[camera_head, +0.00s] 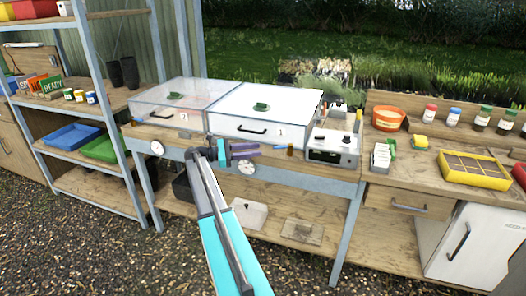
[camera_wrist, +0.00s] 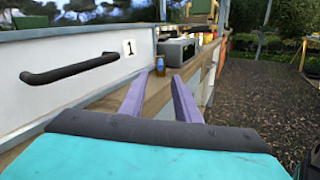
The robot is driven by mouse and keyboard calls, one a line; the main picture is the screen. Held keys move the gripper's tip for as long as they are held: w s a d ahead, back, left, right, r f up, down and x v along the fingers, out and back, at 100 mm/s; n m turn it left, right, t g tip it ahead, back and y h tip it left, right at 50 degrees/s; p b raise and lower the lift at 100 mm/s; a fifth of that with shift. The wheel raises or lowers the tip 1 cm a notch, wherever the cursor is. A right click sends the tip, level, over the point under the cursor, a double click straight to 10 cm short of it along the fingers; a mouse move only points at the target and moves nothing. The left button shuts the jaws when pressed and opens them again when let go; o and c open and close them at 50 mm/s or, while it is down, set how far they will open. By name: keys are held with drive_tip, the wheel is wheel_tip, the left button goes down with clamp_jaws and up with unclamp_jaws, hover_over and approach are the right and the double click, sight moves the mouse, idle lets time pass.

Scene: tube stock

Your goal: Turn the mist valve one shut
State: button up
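A small amber-brown upright piece (camera_head: 290,150), which looks like the mist valve, stands on the bench's front ledge below the right lidded propagator box (camera_head: 228,124). The box's white front bears a number 1 plate (camera_wrist: 129,47). My gripper (camera_head: 258,150), with purple fingers, is in front of this box, left of the amber piece and apart from it. In the wrist view the fingers (camera_wrist: 158,82) are spread, with nothing between them.
A black drawer-style handle (camera_wrist: 70,67) sticks out to the left of my fingers. A grey control unit (camera_head: 333,146) stands right of the amber piece. Round gauges (camera_head: 247,168) sit on the bench's front rail. Gravel ground in front is open.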

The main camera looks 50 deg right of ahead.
drive_tip(key=shift+v, duration=1.75)
